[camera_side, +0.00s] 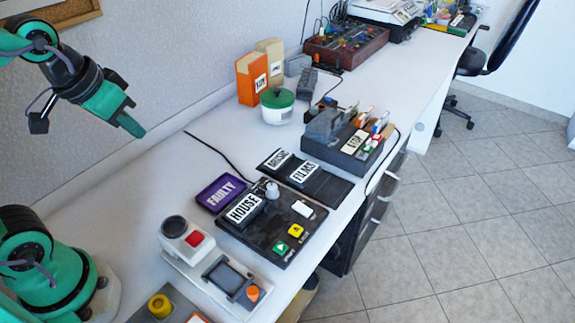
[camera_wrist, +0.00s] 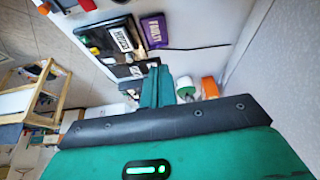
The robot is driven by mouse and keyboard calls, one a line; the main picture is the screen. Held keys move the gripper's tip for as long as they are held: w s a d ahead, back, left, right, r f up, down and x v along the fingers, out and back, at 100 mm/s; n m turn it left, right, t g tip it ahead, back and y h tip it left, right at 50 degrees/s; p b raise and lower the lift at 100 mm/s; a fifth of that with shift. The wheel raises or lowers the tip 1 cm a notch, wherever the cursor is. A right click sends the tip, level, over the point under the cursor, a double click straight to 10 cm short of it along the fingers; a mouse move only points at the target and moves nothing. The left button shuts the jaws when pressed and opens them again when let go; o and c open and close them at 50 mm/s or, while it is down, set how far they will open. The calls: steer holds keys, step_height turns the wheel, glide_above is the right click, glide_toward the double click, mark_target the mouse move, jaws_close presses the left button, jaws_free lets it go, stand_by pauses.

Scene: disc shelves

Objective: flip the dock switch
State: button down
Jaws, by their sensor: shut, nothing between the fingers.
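A black console (camera_side: 262,232) lies on the white desk. It carries a HOUSE label (camera_side: 243,208), a grey knob (camera_side: 272,190), a small white switch-like piece (camera_side: 303,209), a yellow button (camera_side: 296,231) and a green button (camera_side: 281,248). I cannot read the word dock anywhere, nor tell which piece is the dock switch or how it is set. My gripper (camera_side: 134,127) is shut and empty, raised near the wall, behind and left of the console, touching nothing. In the wrist view my green fingers (camera_wrist: 156,88) are together, and the console (camera_wrist: 112,42) shows beyond them.
A purple FAULTY tray (camera_side: 221,194) and a black holder (camera_side: 305,178) with labels adjoin the console. In front are a box with a red button (camera_side: 194,239) and a panel with an orange knob (camera_side: 252,292). A green-lidded jar (camera_side: 277,106) stands behind. The desk's right edge is close.

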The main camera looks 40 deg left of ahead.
steer(key=w+d+r+n+g, duration=0.1)
steer(key=w+d+r+g, duration=0.25)
steer(key=w, duration=0.45)
steer(key=n+g+y, duration=0.4)
steer(key=g, duration=0.4)
glide_above(303, 205)
step_height(303, 205, down, 15)
steer(key=shift+d+f+g, duration=0.25)
steer(key=shift+d+f, duration=0.4)
steer(key=shift+d, duration=0.05)
steer(key=shift+f, duration=0.15)
steer(key=shift+a+f, duration=0.2)
steer(key=shift+f, duration=1.2)
steer(key=shift+a+f, duration=0.25)
steer(key=shift+f, duration=1.15)
steer(key=shift+a+f, duration=0.2)
steer(key=shift+f, duration=1.2)
steer(key=shift+a+f, duration=0.1)
steer(key=shift+f, duration=0.45)
